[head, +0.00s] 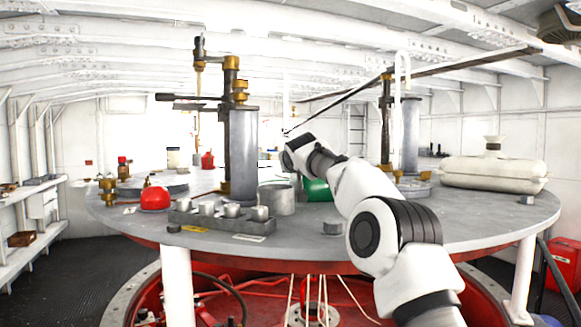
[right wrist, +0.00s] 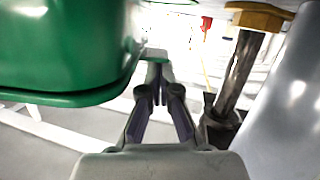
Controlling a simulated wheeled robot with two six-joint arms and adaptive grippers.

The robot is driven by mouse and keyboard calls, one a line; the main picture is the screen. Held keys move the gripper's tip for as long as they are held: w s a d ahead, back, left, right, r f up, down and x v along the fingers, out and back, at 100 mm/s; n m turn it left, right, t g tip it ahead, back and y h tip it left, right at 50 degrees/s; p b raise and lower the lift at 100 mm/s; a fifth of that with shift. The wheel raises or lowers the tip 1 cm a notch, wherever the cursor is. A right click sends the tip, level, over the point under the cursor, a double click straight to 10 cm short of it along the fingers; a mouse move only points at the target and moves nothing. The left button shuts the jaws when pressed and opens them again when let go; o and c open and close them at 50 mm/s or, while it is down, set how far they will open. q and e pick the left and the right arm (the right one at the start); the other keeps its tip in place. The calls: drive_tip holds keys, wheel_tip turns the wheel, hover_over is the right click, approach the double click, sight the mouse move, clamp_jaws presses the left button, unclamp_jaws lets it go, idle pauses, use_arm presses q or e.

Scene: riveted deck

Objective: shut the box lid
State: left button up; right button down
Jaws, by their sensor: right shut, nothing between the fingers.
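The green box (head: 316,190) stands on the round grey table, mostly hidden behind my right arm in the head view. In the right wrist view a large green body with a rounded rim (right wrist: 70,50) fills the upper left. I cannot clearly tell the lid from the box or how far it stands open. My right gripper (right wrist: 158,95) is shut and empty, its fingertips close beside the green rim; I cannot tell whether they touch. In the head view its fingers are hidden behind the wrist. My left gripper is not in view.
Left of the box stand a grey cylinder (head: 243,155), a metal pot (head: 277,199), a tray of small cups (head: 190,220) and a red dome (head: 155,198). The table front right of my arm is mostly clear.

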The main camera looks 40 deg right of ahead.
drive_tip(key=shift+w+f, duration=0.15)
drive_tip(key=shift+f, duration=0.1)
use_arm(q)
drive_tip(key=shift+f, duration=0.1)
use_arm(e)
drive_tip(key=shift+r, duration=0.1)
drive_tip(key=shift+r, duration=0.2)
use_arm(q)
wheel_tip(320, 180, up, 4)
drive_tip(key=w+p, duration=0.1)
drive_tip(key=p, duration=0.3)
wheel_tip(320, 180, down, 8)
drive_tip(key=b, duration=0.8)
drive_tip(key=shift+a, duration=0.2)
use_arm(e)
drive_tip(key=s+a+r, duration=0.4)
drive_tip(key=s+r, duration=0.2)
drive_tip(key=s, duration=0.3)
drive_tip(key=shift+a+r, duration=0.15)
